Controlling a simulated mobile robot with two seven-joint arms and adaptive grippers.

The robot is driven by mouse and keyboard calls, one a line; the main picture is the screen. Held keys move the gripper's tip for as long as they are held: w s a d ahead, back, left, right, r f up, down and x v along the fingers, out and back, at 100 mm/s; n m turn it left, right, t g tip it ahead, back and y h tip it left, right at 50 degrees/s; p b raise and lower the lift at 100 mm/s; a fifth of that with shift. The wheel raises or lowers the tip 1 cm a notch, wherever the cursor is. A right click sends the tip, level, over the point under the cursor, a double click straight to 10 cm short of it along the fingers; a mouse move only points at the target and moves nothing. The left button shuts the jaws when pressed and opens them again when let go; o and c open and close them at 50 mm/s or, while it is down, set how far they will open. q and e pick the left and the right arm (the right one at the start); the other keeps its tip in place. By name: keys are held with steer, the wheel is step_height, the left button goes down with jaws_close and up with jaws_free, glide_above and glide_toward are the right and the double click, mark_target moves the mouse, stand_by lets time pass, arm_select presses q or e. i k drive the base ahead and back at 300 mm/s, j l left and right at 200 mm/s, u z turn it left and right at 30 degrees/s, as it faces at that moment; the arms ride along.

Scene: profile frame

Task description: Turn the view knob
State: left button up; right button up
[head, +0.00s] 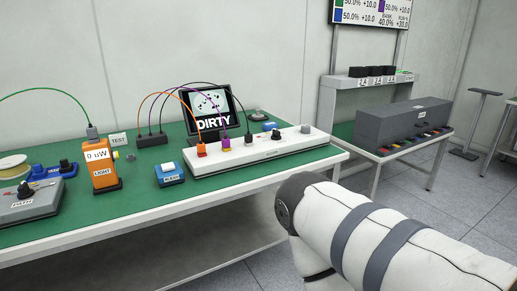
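The table holds a long white panel (270,149) with cables plugged into its left part. A small black knob (276,135) stands on the panel's top, right of the plugs. I cannot read a "view" label, so I cannot tell whether this is the view knob. Another black knob (25,190) sits on a grey box (30,209) at the far left, with an unreadable label. A screen (213,107) behind the panel reads "DIRTY". My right arm comes in from the lower right; its gripper is not visible. My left gripper is not in view.
An orange meter (102,168) reading "0 uW" and a blue box (169,174) stand left of the panel. Cables arch above the green table (130,202). A grey case (402,123) sits on a second table at right. The front table strip is mostly clear.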

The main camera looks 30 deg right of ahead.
mark_target(276, 134)
steer(key=i+l+z, duration=0.15)
steer(key=z, duration=0.25)
steer(key=i+z, duration=0.6)
steer(key=z, duration=0.15)
steer(key=i+j+z, duration=0.1)
steer(key=i+z, duration=0.25)
steer(key=k, duration=0.1)
